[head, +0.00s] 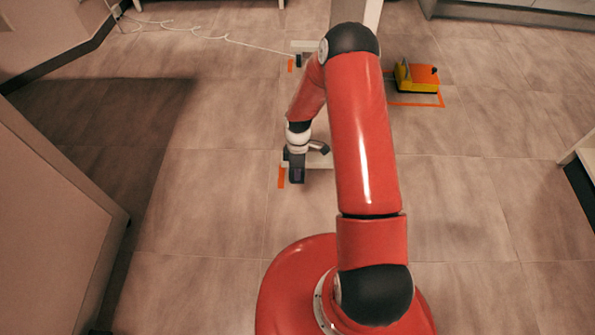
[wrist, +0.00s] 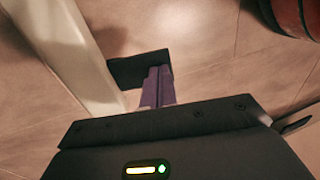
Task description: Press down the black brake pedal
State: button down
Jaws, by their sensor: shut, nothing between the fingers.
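The black brake pedal (wrist: 128,71) shows in the wrist view as a dark block beside a pale beam (wrist: 78,55). My gripper (wrist: 158,72) is shut and empty. Its purple fingers lie together and their tips overlap the pedal's right part in the picture. I cannot tell whether they touch it or whether it is pressed down. In the head view my gripper (head: 297,178) points down close to the floor, beside a pale base bar (head: 318,161). The pedal cannot be made out there, with my gripper and wrist in the way.
An orange tape mark (head: 281,177) lies left of my gripper. A yellow and orange device (head: 417,77) stands on the floor at the back right, by an orange tape outline (head: 415,105). A white cable (head: 220,38) crosses the back floor. A cabinet (head: 50,215) stands at left.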

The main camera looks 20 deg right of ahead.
jog(key=shift+s+a+f+t+h+b, duration=0.15)
jog(key=shift+s+f+t+h+b, duration=0.15)
jog(key=shift+f+t+b, duration=0.35)
jog(key=shift+s+a+f+t+h+b, duration=0.1)
jog(key=shift+s+f+t+h+b, duration=0.2)
jog(key=shift+t+b, duration=0.65)
jog(key=shift+r, duration=0.3)
jog(key=shift+r+p, duration=0.65)
jog(key=shift+r, duration=0.05)
jog(key=shift+r, duration=0.3)
jog(key=s+a+r+p, duration=0.1)
jog(key=s+r+p, duration=0.2)
jog(key=r, duration=1)
jog(key=shift+g+p, duration=0.3)
jog(key=shift+p, duration=0.3)
